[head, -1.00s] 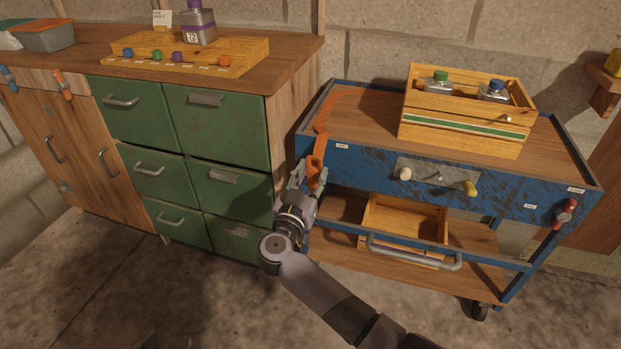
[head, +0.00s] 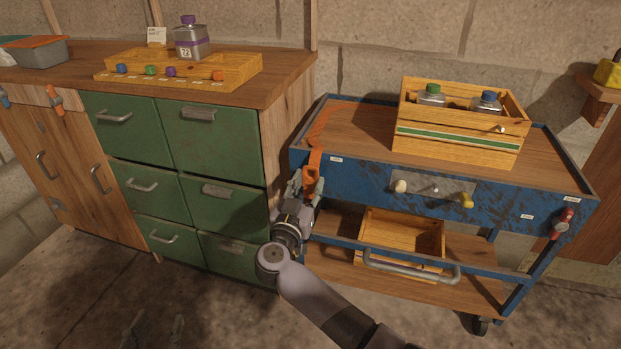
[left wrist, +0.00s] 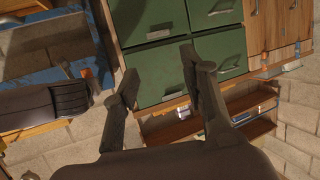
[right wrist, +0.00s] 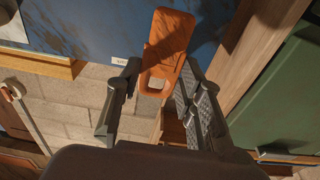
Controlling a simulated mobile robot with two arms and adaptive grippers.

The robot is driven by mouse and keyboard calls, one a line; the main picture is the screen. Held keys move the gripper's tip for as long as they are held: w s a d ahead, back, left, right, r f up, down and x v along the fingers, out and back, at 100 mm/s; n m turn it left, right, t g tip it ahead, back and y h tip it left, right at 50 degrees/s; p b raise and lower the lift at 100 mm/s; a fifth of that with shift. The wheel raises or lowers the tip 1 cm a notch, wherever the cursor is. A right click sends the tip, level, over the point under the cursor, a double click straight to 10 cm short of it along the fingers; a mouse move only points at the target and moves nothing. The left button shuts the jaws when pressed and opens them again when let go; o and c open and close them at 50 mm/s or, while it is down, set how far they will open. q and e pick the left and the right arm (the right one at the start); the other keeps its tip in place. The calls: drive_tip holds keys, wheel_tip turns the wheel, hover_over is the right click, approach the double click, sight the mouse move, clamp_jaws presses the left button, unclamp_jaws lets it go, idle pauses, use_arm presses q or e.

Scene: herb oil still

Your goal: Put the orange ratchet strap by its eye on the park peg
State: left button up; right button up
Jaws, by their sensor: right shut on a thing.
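The orange ratchet strap (head: 315,158) hangs over the left end of the blue cart, and part of it lies on the cart top. My right gripper (head: 307,184) is shut on its lower end, beside the cart's left front corner. In the right wrist view the orange end piece (right wrist: 168,42) sits between the fingers (right wrist: 160,64), with an opening near its lower end. My left gripper (head: 156,332) is low at the bottom edge, open and empty; its spread fingers also show in the left wrist view (left wrist: 158,64). I cannot tell which fitting is the park peg.
The blue cart (head: 350,180) carries a wooden crate (head: 455,146) with two bottles. A white knob (head: 400,186) and yellow knob (head: 467,201) stick out of its front. A green drawer cabinet (head: 215,147) stands close on the left. The floor in front is clear.

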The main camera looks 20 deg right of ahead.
idle(0.5)
use_arm(q)
drive_tip(key=shift+s+a+f+g+y+p, duration=0.15)
drive_tip(key=shift+s+a+f+g+p, duration=0.1)
drive_tip(key=shift+s+f+g, duration=0.35)
drive_tip(key=shift+s+a+f+g+y+p, duration=0.15)
drive_tip(key=shift+s+f+g, duration=0.25)
drive_tip(key=shift+f, duration=0.45)
drive_tip(key=shift+s+a+f+g+y+p, duration=0.15)
drive_tip(key=shift+s+a+f+g, duration=0.25)
drive_tip(key=shift+f, duration=0.3)
drive_tip(key=shift+d, duration=0.1)
drive_tip(key=shift+s+f+g, duration=0.25)
drive_tip(key=shift+g, duration=0.05)
drive_tip(key=shift+s+a+f+g+y+p, duration=0.2)
drive_tip(key=shift+s+a+f+g, duration=0.1)
drive_tip(key=shift+s+f+g, duration=0.3)
drive_tip(key=shift+s+a+f+g+y+p, duration=0.1)
drive_tip(key=shift+s+a+f+g+p, duration=0.3)
drive_tip(key=shift+s, duration=0.45)
drive_tip(key=shift+s+a+f+g+y+p, duration=0.1)
drive_tip(key=shift+s+a+f+g+y, duration=0.1)
drive_tip(key=shift+s+f+g, duration=0.35)
drive_tip(key=shift+s+a+f, duration=0.2)
drive_tip(key=shift+s+f, duration=0.15)
drive_tip(key=shift+s, duration=0.3)
drive_tip(key=shift+s+a+f+g, duration=0.15)
drive_tip(key=shift+s+f+g, duration=0.05)
drive_tip(key=shift+s+g, duration=0.25)
